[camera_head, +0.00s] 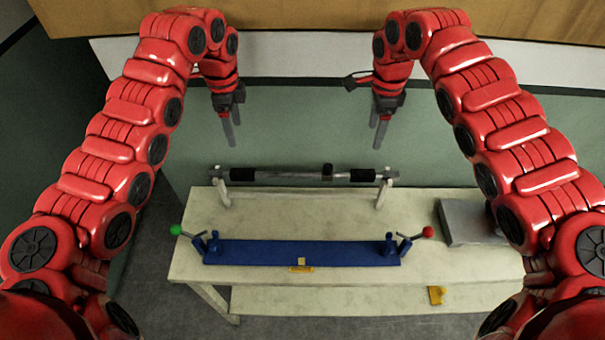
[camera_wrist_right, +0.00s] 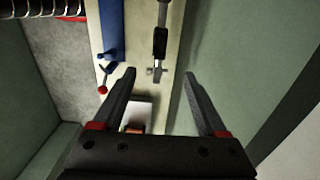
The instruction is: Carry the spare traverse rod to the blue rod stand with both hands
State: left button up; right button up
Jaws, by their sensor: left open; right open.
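The spare traverse rod (camera_head: 290,175) is a grey bar with two black grip sections and a small black block. It lies level across two pale posts at the back of the bench. The blue rod stand (camera_head: 300,253) lies in front of it, with a green-knobbed lever at left and a red-knobbed lever at right. My left gripper (camera_head: 232,134) is open and empty, above and behind the rod's left part. My right gripper (camera_head: 378,135) is open and empty, above and behind its right part. The right wrist view shows the rod's end (camera_wrist_right: 156,71) below, between the open fingertips.
The pale bench (camera_head: 270,222) has a grey box (camera_head: 468,222) at its right end. A yellow piece (camera_head: 436,295) lies near the front right. A green wall panel (camera_head: 300,120) stands behind the bench. The bench top between rod and blue stand looks clear.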

aim_at(245, 171)
pick_arm(q)
notch_tip(245, 171, down, 16)
jog(key=shift+s+f, duration=0.1)
pick_arm(e)
notch_tip(245, 171, down, 16)
jog(key=shift+f, duration=0.1)
pick_arm(q)
grip_shut()
pick_arm(e)
grip_shut()
dwell(0.7)
